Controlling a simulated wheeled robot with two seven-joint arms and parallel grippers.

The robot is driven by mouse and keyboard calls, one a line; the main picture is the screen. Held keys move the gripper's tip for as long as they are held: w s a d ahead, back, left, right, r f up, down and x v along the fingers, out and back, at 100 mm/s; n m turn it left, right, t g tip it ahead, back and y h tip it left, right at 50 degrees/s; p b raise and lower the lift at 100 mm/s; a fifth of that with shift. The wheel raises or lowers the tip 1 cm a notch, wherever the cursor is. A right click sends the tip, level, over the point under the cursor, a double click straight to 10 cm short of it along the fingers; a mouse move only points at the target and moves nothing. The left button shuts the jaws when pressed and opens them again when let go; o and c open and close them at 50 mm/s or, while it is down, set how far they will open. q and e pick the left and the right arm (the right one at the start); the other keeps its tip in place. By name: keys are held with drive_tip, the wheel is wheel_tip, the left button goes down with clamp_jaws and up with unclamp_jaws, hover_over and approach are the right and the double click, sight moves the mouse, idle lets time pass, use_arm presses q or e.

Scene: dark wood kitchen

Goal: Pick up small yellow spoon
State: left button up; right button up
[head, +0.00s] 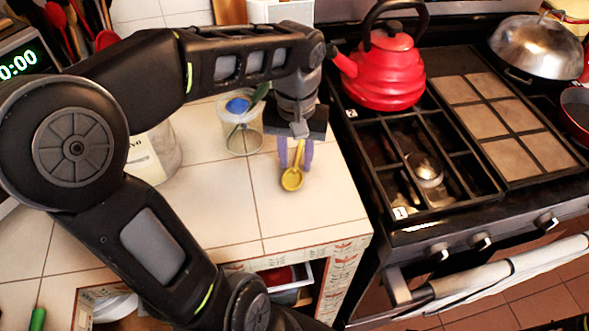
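The small yellow spoon (291,179) is on the white tiled counter near its right edge, with its bowl toward me and its thin handle running up toward my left gripper. My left gripper (295,160) points down over it with its two purple fingers apart, one on each side of the spoon's handle. I see gaps between the fingers and the handle, so the gripper looks open. The upper end of the handle is hidden under the gripper body. My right gripper is not in view.
A clear container (241,138) with a blue item and a dark green utensil stands just left of the gripper. The stove with a red kettle (383,75) is to the right. An open drawer (290,290) is below the counter. The counter front is clear.

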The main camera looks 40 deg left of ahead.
sight(296, 166)
use_arm(q)
clamp_jaws()
idle(0.4)
wheel_tip(296, 166, up, 10)
drive_tip(key=p, duration=0.8)
drive_tip(key=shift+p, duration=0.4)
